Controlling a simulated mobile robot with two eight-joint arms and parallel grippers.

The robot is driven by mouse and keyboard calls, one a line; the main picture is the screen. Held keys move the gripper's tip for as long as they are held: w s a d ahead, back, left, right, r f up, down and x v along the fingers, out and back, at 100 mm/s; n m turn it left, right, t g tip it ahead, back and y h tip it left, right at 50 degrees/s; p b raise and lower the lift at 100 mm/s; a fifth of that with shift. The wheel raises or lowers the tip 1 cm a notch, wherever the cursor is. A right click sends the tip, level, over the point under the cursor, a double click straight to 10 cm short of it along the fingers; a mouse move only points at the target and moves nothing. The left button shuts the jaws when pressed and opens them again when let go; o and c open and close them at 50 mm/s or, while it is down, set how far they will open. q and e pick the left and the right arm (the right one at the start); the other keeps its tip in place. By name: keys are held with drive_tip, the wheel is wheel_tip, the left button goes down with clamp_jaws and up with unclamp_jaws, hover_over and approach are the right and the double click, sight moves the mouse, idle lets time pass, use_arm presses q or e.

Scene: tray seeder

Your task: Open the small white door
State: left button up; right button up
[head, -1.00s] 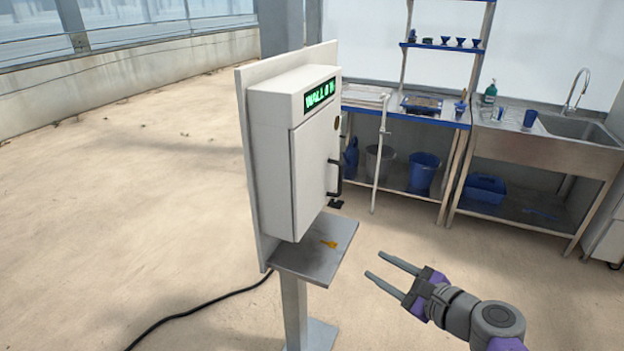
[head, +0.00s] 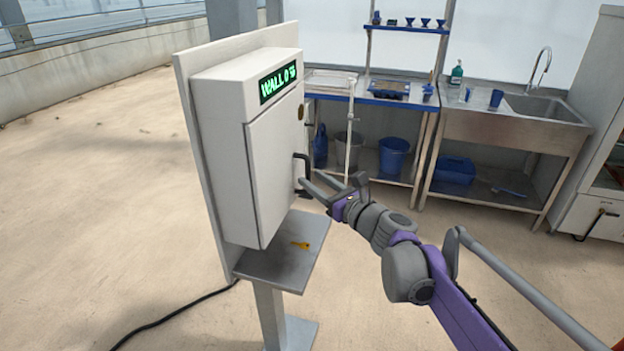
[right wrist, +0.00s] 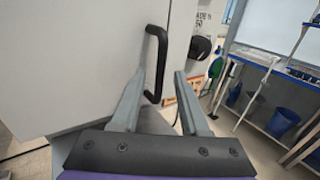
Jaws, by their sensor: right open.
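The small white door (head: 272,172) is shut on the front of a white wall box (head: 219,140) with a green-lit display (head: 278,82). A black bar handle (head: 303,170) is on the door's right side. The handle also shows in the right wrist view (right wrist: 158,62), upright and between my finger lines. My right gripper (head: 307,184) is open with its fingertips at the handle. In the right wrist view the fingers (right wrist: 160,88) lie on either side of the handle's lower part. I cannot tell whether they touch it. My left gripper is not in view.
A post holds the box, and a black cable (head: 170,318) runs along the floor. Behind stand a blue-edged bench (head: 385,101) and a steel sink (head: 540,108). Open floor lies left.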

drive_tip(key=shift+w+a, duration=0.45)
drive_tip(key=shift+w, duration=0.05)
clamp_jaws()
idle(1.2)
